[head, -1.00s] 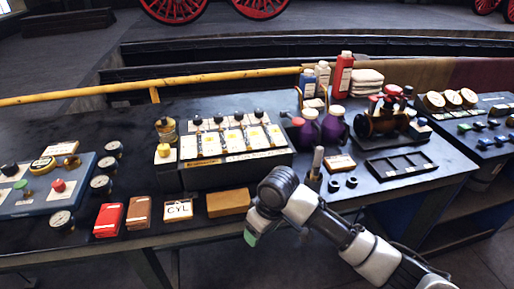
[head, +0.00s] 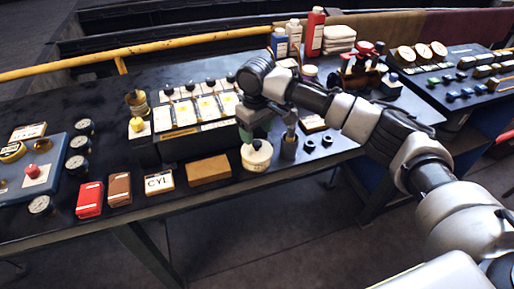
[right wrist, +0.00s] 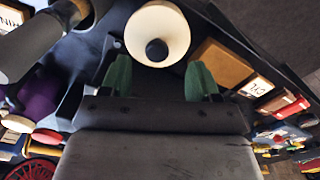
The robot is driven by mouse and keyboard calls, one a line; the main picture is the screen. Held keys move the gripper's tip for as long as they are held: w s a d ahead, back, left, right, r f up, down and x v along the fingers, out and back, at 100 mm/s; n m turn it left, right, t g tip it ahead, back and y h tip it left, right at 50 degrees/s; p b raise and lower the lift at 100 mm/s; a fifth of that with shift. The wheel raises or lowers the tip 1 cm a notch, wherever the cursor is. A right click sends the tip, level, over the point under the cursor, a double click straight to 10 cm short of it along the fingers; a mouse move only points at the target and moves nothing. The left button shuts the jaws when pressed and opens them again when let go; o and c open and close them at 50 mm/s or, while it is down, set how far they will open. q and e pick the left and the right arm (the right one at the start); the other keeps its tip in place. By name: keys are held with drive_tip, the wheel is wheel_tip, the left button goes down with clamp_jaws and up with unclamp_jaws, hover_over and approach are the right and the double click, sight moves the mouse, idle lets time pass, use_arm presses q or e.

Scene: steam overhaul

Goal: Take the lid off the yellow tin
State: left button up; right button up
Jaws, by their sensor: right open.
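A round, pale cream-yellow tin (head: 257,160) stands upright near the bench's front edge in the head view, with a flat lid and a small dark knob on top. My right gripper (right wrist: 159,78) is open and empty. Its green fingertips sit to either side of the knob's line, apart from the tin. In the head view the hand is above and just behind the tin, its fingers mostly hidden. My left gripper is not in view.
A grey metal cylinder (head: 289,146) stands close right of the tin. A tan block (head: 208,170) lies to its left, then a CYL box (head: 158,183), a brown box (head: 119,189) and a red box (head: 90,200).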

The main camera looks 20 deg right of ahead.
sight(257, 142)
drive_tip(key=shift+w+d+f+p, duration=0.15)
drive_tip(key=shift+f+p, duration=0.35)
drive_tip(key=shift+f, duration=2.25)
drive_tip(key=c, duration=1)
drive_tip(key=shift+r, duration=0.15)
